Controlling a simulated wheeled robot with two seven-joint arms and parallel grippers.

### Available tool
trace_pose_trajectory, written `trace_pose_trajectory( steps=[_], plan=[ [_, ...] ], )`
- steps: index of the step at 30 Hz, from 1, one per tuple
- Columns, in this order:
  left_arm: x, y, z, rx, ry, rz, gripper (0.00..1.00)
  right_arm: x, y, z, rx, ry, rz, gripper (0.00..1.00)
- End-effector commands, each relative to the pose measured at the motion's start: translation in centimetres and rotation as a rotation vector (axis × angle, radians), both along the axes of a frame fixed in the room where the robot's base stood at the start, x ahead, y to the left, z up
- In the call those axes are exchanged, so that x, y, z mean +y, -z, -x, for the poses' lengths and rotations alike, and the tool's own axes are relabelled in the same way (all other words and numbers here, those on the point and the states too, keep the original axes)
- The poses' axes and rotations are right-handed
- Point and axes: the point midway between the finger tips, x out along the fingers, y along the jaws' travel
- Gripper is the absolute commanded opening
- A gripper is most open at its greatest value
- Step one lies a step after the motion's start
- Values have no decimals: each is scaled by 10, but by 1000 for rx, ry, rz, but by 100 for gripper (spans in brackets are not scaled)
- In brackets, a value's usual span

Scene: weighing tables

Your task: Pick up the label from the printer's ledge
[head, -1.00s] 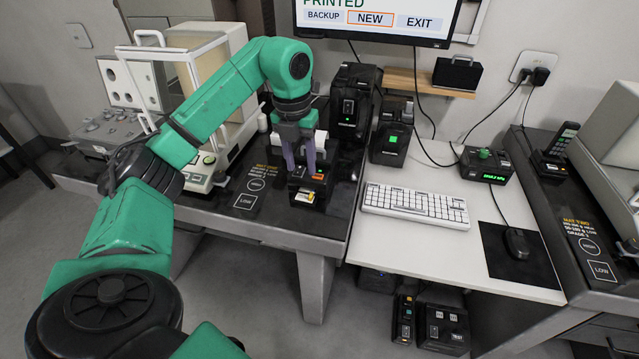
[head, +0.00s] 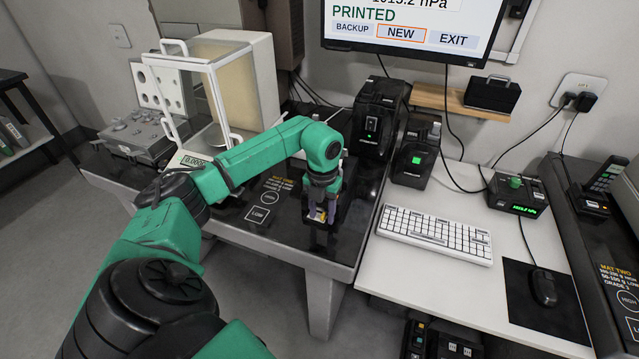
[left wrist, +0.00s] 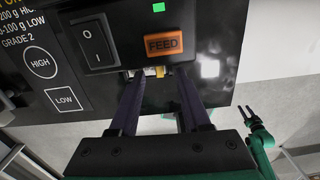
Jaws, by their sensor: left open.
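The label (head: 319,215) is a small white and yellow piece at the front of the black printer (head: 345,208); my gripper partly covers it in the head view. In the left wrist view a bit of the yellowish label (left wrist: 158,71) shows at the ledge below the orange FEED button (left wrist: 163,45). My left gripper (head: 317,211) is open and points down at the printer's front. Its two fingers stand on either side of the label; I cannot tell whether they touch it. My right gripper (left wrist: 245,112) shows small in the left wrist view, its fingers apart, away from the printer.
A balance with a glass draft shield (head: 215,95) stands left of the printer. Black devices (head: 380,118) stand behind it. A keyboard (head: 435,233) and a mouse (head: 543,287) lie on the white desk at right. The monitor (head: 410,30) reads PRINTED. The dark mat area in front is clear.

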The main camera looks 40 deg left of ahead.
Motion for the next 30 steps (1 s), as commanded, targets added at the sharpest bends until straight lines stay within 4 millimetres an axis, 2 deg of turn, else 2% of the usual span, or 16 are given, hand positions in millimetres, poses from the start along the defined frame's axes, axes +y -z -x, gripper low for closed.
trace_pose_trajectory(
  steps=[6, 8, 9, 10, 23, 26, 30],
  plan=[
    [0, 3, 0, -1, 0, 0, 48, 2, 1, 4, 6, 1, -3, 50],
    [0, 3, 0, -1, 0, 0, 25, 3, 1, 5, 8, 1, -3, 50],
    [0, 3, 0, -1, 0, 0, 9, 3, 1, 5, 8, 1, -3, 50],
    [0, 3, 0, -1, 0, 0, 0, 3, 1, 5, 9, 1, -4, 50],
    [0, -2, -1, -3, 0, -1, 0, 3, 2, 8, 14, 0, -3, 50],
    [1, -12, -1, -4, 0, -1, 0, 3, 4, 8, 14, 0, -3, 50],
    [0, -39, -2, -6, 1, -1, 0, 3, 7, 8, 14, 0, -3, 50]
  ],
)
